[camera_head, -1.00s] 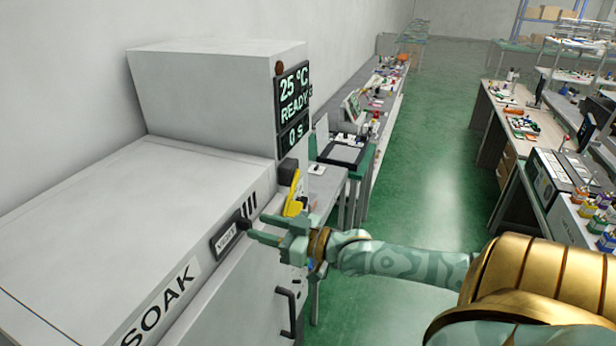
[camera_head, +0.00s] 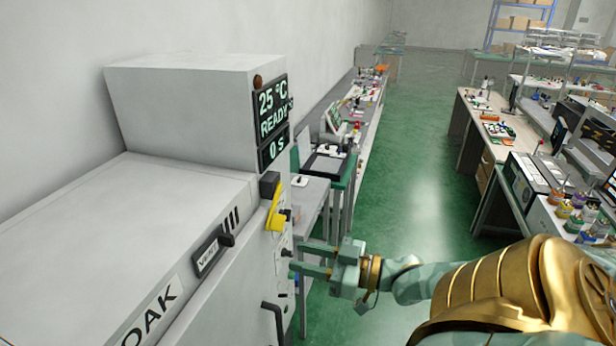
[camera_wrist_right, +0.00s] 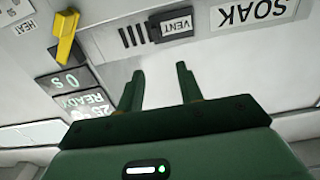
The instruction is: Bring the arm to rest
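My right gripper (camera_head: 312,263) is in front of the white soak machine (camera_head: 180,80), apart from its front panel. In the right wrist view my right gripper (camera_wrist_right: 160,88) has two green fingers spread with nothing between them. The yellow lever (camera_head: 276,212) stands on the machine's front, up and left of the gripper; it also shows in the right wrist view (camera_wrist_right: 66,35). The black vent lever (camera_head: 226,240) is on its labelled plate, left of the gripper. The display (camera_head: 272,120) reads 25 °C, READY, 0 s. My left gripper is not in view.
A dark door handle (camera_head: 275,322) juts from the machine's front below the gripper. A long bench (camera_head: 362,125) with small items runs along the wall behind. A cluttered workbench (camera_head: 520,185) is at the right. The green floor (camera_head: 415,150) between them is clear.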

